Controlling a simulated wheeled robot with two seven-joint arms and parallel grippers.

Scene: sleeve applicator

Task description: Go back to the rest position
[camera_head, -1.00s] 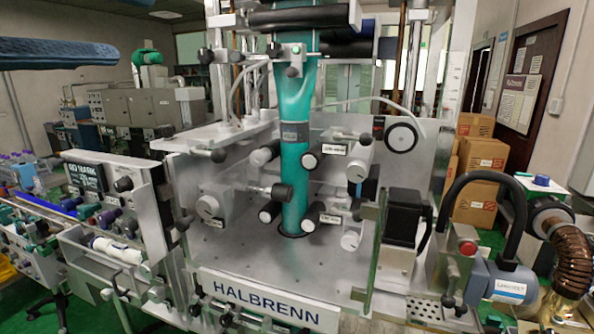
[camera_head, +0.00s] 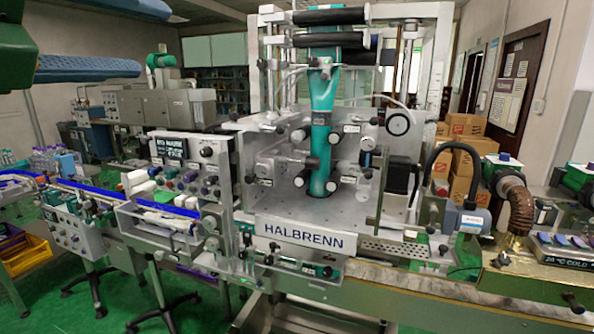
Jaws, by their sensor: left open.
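My left gripper (camera_head: 167,45) is close to the camera at the upper left. It has a dark green body and two long blue fingers, one above the other. The fingers are spread wide apart with nothing between them. The gripper is raised and appears clear of the machine. The base of the upper finger is cut off by the top edge. The HALBRENN sleeve machine (camera_head: 295,212) stands in the middle, with a teal sleeve (camera_head: 321,140) running down through its rollers. My right gripper is not in view.
A control panel (camera_head: 187,150) and a conveyor with a blue edge (camera_head: 95,192) stand on the left. A bent black hose (camera_head: 455,150) and a copper duct (camera_head: 520,205) are on the right. Cardboard boxes (camera_head: 465,125) stand behind. Green floor shows at lower left.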

